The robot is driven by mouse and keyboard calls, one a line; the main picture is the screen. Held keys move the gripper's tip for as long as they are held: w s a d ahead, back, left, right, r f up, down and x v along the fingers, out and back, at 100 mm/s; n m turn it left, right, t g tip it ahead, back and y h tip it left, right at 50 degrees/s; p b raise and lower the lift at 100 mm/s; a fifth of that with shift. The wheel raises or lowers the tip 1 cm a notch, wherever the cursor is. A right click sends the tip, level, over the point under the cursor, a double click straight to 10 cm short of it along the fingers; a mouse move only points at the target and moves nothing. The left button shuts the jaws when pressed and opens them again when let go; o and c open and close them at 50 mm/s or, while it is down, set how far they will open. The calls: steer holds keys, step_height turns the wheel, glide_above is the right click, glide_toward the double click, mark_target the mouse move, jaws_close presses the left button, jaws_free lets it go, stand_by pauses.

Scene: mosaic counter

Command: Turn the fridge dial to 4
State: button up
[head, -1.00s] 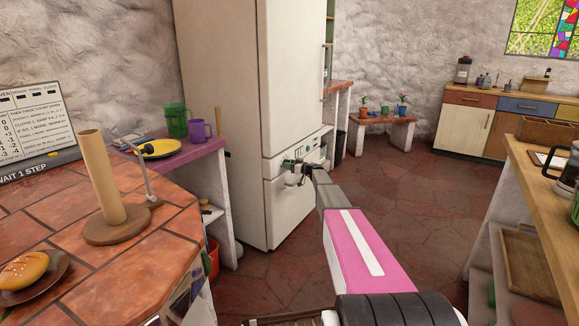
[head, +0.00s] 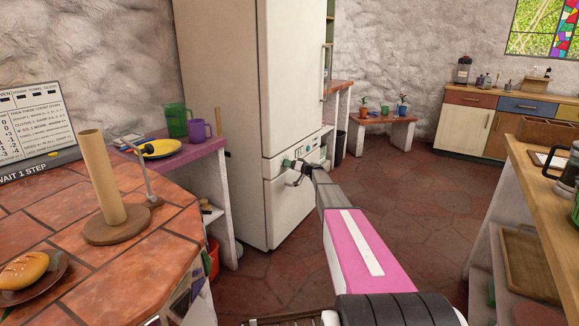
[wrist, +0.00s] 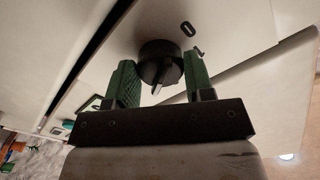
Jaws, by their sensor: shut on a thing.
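The white fridge (head: 220,110) stands left of centre in the head view. My gripper (head: 290,165) is at the fridge front, at the strip between its upper and lower doors. In the wrist view, the black round dial (wrist: 154,54) with a raised grip bar sits on a pale panel. The two green fingers of my gripper (wrist: 160,76) stand on either side of the dial, shut on it. The marks 0 and 1 show at the dial's upper right. Other numbers are not visible, and I cannot tell the exact setting.
A tiled counter (head: 150,255) with a wooden roll holder (head: 100,180) and a bun is at the left. A wooden counter (head: 545,190) is at the right. The stone floor (head: 430,220) between is clear.

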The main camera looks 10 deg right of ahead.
stand_by(0.3)
steer(key=o, duration=0.9)
steer(key=shift+s+d, duration=0.1)
steer(key=v, duration=1)
steer(key=shift+s+d, duration=0.2)
steer(key=shift+d, duration=0.05)
